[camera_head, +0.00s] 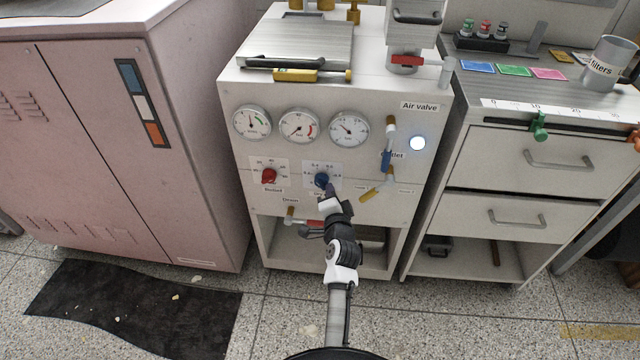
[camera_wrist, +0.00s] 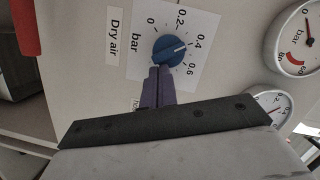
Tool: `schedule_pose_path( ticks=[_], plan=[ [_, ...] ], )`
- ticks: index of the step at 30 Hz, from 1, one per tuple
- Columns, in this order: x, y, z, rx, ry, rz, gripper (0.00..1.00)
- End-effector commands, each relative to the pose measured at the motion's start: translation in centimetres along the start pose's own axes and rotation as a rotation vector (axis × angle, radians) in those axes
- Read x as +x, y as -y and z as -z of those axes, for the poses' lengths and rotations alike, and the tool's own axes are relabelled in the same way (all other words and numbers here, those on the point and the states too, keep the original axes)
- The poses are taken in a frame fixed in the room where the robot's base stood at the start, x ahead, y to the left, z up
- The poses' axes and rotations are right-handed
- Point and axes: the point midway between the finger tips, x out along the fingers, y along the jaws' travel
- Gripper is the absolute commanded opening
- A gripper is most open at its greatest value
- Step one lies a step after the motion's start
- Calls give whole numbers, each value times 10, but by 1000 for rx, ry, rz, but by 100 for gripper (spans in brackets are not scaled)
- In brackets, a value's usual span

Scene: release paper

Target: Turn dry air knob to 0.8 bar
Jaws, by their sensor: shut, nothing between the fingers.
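The blue dry air knob (camera_wrist: 168,50) sits on a white dial plate (camera_wrist: 205,22) marked 0, 0.2, 0.4 and 0.6 bar in the wrist view. Its pale pointer line aims near the 0.4 mark. The 0.8 mark does not show there. In the head view the knob (camera_head: 321,180) is on the cabinet front, just above my gripper (camera_head: 327,190). My gripper's fingers (camera_wrist: 159,70) are shut and empty, with tips at the knob's lower edge in the wrist view. I cannot tell whether they touch it.
A red knob (camera_head: 268,176) is left of the blue one. Three round gauges (camera_head: 299,126) sit above. Valve handles, one blue (camera_head: 386,160) and one yellow (camera_head: 370,195), are to the right. An open shelf (camera_head: 285,245) lies below.

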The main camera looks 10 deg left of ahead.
Motion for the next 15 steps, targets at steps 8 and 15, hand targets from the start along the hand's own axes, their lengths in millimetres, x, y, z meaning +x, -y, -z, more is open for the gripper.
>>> schedule_pose_path(
  ticks=[8,15],
  plan=[
    [0,-1,-1,27,1,6,0],
    [0,-2,-2,52,2,13,0]
  ],
)
